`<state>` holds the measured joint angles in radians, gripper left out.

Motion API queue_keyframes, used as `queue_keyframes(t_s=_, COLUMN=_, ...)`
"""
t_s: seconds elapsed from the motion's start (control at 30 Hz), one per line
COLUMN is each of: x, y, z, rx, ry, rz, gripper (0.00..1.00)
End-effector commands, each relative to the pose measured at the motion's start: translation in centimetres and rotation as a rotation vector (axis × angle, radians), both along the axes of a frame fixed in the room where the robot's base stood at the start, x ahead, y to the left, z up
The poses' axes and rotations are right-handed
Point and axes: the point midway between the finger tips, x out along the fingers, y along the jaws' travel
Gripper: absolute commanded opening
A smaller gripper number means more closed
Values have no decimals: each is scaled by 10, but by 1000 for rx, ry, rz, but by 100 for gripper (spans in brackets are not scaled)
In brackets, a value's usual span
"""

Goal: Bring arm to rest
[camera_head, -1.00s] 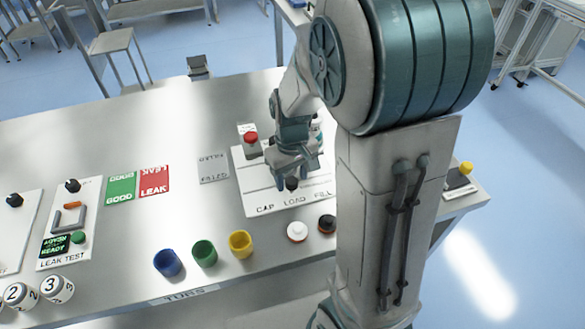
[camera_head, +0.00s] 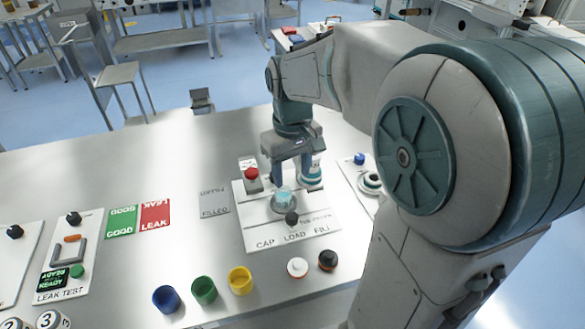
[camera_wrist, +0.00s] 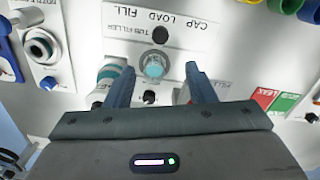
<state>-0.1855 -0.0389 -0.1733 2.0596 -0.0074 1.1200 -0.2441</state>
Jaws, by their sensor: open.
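My gripper (camera_head: 291,178) hangs from my bent arm over the white tub filler panel marked CAP, LOAD, FILL (camera_head: 262,227). Its two fingers are apart and point down, with nothing visibly held between them. In the wrist view my gripper (camera_wrist: 158,72) has its fingertips on either side of a round teal-topped piece (camera_wrist: 154,66) set in a grey ring. The same piece (camera_head: 284,197) shows below the fingers in the head view. I cannot tell the exact height of the fingertips above it.
The panel has a red button (camera_head: 251,174) and a black knob (camera_head: 292,218). Blue (camera_head: 166,299), green (camera_head: 204,290) and yellow (camera_head: 240,280) cups stand along the front. White (camera_head: 297,267) and black (camera_head: 327,260) pieces are nearby. The table's back left is clear.

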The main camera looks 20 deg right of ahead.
Motion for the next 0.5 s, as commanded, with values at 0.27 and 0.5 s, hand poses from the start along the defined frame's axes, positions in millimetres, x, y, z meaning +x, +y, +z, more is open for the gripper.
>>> queue_keyframes(t_s=0.27, x=0, y=0, z=0, rx=0, ry=0, rz=0, gripper=50)
queue_keyframes(t_s=0.5, x=-12, y=0, z=5, rx=7, ry=-23, rz=-23, gripper=50)
